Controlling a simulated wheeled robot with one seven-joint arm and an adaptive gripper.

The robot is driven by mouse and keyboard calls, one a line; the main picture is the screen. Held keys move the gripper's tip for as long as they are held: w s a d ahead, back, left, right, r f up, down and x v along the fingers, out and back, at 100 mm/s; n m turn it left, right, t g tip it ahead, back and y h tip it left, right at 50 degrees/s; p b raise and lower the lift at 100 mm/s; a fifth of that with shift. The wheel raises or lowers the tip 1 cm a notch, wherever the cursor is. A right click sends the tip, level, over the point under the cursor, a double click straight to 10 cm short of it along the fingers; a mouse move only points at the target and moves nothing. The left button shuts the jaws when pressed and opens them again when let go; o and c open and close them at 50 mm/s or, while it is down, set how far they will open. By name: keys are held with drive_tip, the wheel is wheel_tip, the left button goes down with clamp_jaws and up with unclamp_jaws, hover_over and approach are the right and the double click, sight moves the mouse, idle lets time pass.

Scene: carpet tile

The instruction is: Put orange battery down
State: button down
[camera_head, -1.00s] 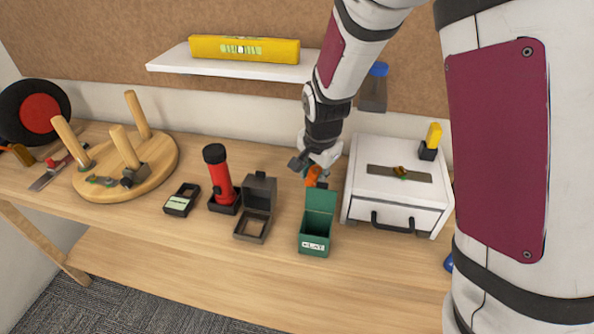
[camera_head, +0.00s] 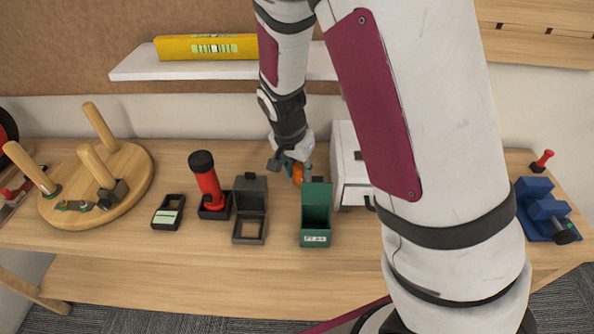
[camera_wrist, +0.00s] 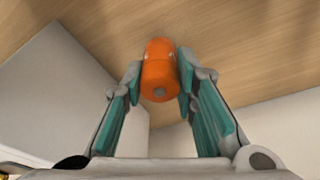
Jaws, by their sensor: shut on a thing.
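The orange battery (camera_wrist: 158,68) is a small orange cylinder with a grey end, held between the two teal-padded fingers of my gripper (camera_wrist: 160,85) in the wrist view. In the head view, my gripper (camera_head: 291,168) is low behind the green box, with the orange battery (camera_head: 298,174) just showing at it. The battery is over the bare wooden tabletop (camera_wrist: 220,50). I cannot tell whether it touches the wood.
A green open-lidded box (camera_head: 316,222) stands in front of my gripper, and a dark open box (camera_head: 249,222) is left of it. A red flashlight (camera_head: 207,184) stands further left. A white drawer cabinet (camera_head: 350,170) is close on the right, partly hidden by my arm.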

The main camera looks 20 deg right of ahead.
drive_tip(key=shift+f, duration=0.55)
drive_tip(key=shift+f, duration=0.1)
drive_tip(key=c, duration=1.3)
unclamp_jaws()
drive_tip(key=v, duration=1.2)
drive_tip(key=s+d+r+n+t, duration=0.1)
drive_tip(key=s+r+n, duration=0.2)
drive_tip(key=s+r, duration=0.2)
drive_tip(key=s+d+r+n+t+y, duration=0.1)
drive_tip(key=s+r+n, duration=0.2)
drive_tip(key=s, duration=0.7)
drive_tip(key=s+r+n+y+p, duration=0.1)
drive_tip(key=s+r+n, duration=0.3)
drive_tip(key=s+r, duration=0.2)
drive_tip(key=shift+s+d+r+t, duration=0.3)
drive_tip(key=shift+s+d+t, duration=0.1)
drive_tip(key=shift+s, duration=0.25)
